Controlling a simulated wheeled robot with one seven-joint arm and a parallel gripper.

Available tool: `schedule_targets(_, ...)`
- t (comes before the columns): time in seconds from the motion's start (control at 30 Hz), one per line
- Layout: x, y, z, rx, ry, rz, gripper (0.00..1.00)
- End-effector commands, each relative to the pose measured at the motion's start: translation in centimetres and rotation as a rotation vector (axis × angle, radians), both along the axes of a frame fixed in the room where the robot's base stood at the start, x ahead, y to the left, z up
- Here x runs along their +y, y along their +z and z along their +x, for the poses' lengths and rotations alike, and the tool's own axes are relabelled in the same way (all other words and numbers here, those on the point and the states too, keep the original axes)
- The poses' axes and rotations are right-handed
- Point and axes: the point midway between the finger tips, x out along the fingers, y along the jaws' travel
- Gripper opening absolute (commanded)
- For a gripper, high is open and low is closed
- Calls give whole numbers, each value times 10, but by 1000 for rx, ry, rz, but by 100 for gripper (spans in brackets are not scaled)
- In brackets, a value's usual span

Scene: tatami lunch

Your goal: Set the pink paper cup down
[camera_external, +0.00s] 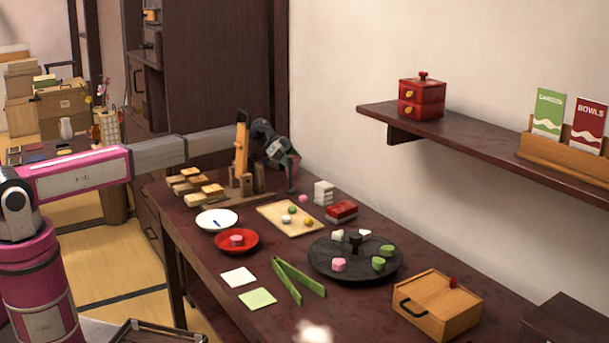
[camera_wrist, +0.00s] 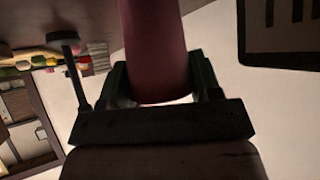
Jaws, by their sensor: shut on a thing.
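The pink paper cup (camera_wrist: 153,45) shows in the wrist view as a dark pink tapered body between the two fingers of my gripper (camera_wrist: 160,82). The fingers are shut on it from both sides. Its far end runs out of the top of the picture. In the external view my gripper (camera_external: 287,163) is at the back of the dark table (camera_external: 215,262), near the wall and beside a wooden stand (camera_external: 241,150). The cup is small and mostly hidden there, so I cannot tell whether it touches the table.
Near my gripper are a white stack (camera_external: 323,193), a red box (camera_external: 341,211) and a wooden board (camera_external: 277,224) with small balls. A black round tray (camera_external: 325,270), green tongs (camera_external: 290,279) and a wooden box (camera_external: 440,304) stand nearer. A wall shelf (camera_external: 470,140) is at right.

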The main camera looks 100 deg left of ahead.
Motion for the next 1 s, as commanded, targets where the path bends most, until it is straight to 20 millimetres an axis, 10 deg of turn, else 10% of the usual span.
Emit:
schedule_targets(0.3, 0, -2, 0, 0, 0, 0, 32)
schedule_targets(0.33, 0, -2, 0, 0, -1, 1, 64)
schedule_targets(0.4, 0, -2, 0, 0, -1, 1, 83)
schedule_targets(1.0, 5, 24, -30, -1, 1, 2, 83)
